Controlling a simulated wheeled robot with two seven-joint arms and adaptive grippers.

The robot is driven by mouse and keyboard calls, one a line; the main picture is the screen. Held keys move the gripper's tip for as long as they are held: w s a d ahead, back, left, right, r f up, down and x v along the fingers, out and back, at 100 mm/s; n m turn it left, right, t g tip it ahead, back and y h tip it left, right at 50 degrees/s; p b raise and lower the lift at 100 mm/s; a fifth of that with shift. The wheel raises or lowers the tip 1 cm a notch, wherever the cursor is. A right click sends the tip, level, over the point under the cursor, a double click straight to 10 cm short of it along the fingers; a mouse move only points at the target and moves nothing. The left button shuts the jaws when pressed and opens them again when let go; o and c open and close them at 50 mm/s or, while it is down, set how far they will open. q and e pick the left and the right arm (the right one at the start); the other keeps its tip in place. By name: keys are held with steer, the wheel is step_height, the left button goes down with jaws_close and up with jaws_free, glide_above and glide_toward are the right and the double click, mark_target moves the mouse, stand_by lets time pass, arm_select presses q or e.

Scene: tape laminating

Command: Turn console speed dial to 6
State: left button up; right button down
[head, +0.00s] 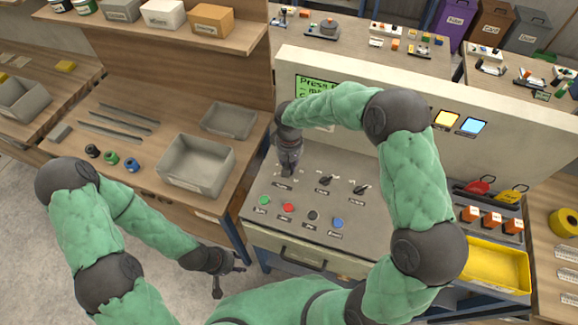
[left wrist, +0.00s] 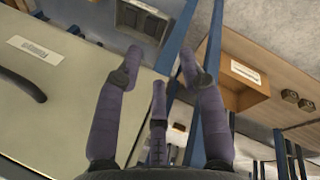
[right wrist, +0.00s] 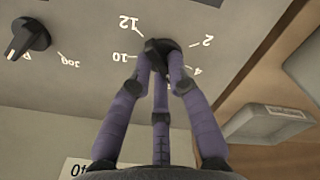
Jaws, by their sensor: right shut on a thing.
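My right gripper (head: 287,172) points down at the leftmost dial on the grey console panel (head: 262,222). In the right wrist view its fingers (right wrist: 160,62) are closed around the black speed dial (right wrist: 158,46). The marks 12, 10, 2 and 4 show around the dial; the 6 and 8 are hidden behind the fingers, and I cannot read the pointer's setting. My left gripper (head: 229,283) hangs low in front of the console, open and empty. In the left wrist view its fingers (left wrist: 163,70) are spread apart.
Two more dials (head: 323,181) (head: 360,189) sit right of the held one. Green, red (head: 288,207), black and blue (head: 337,222) buttons line the panel's front. A green screen (head: 312,88) is partly hidden by my arm. A yellow tray (head: 497,268) stands at right, a grey bin (head: 196,165) at left.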

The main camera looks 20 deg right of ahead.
steer(key=m+b, duration=0.1)
steer(key=m, duration=0.2)
steer(key=shift+m, duration=0.3)
stand_by(0.3)
steer(key=c, duration=1.2)
jaws_free()
step_height(320, 180, up, 12)
steer(key=shift+s, duration=0.1)
